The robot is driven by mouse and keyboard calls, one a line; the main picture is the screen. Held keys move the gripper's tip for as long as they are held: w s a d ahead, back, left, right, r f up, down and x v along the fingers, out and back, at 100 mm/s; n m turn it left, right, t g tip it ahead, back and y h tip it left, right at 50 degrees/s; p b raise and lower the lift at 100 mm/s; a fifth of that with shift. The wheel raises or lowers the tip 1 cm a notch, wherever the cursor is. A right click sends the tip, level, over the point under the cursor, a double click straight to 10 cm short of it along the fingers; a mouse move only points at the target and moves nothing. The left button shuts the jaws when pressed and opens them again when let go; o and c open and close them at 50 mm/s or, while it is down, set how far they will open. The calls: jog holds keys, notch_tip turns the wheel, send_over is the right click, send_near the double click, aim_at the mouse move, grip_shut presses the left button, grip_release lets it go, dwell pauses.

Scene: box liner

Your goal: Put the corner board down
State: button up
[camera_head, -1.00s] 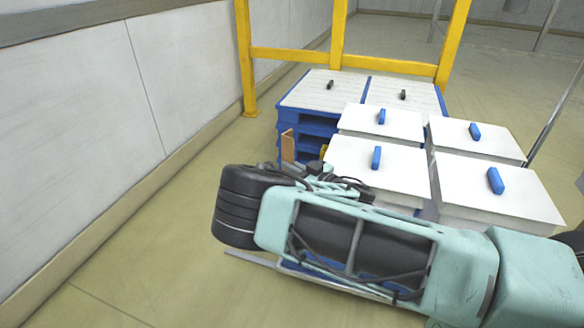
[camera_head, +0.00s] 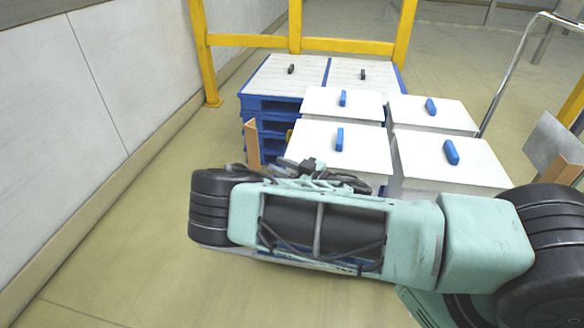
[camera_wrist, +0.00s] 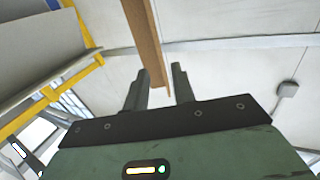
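The brown corner board (camera_wrist: 146,35) is a long narrow strip in the wrist view, with its lower end between the two fingers of my gripper (camera_wrist: 160,82). In the head view a short upright brown piece (camera_head: 252,143), which looks like the same board, shows above my arm, left of the front white box. My gripper is hidden behind my arm there, and the board's lower part is hidden too.
White-lidded boxes with blue handles (camera_head: 339,140) stand behind my arm. White-topped blue pallets (camera_head: 285,76) stand behind them, before a yellow frame (camera_head: 298,41). A grey panel with another brown piece (camera_head: 556,166) is at right. The floor at left is clear up to the wall.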

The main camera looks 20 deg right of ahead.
jog(key=shift+p+v, duration=0.75)
jog(key=shift+v, duration=1.15)
jog(key=shift+r, duration=0.1)
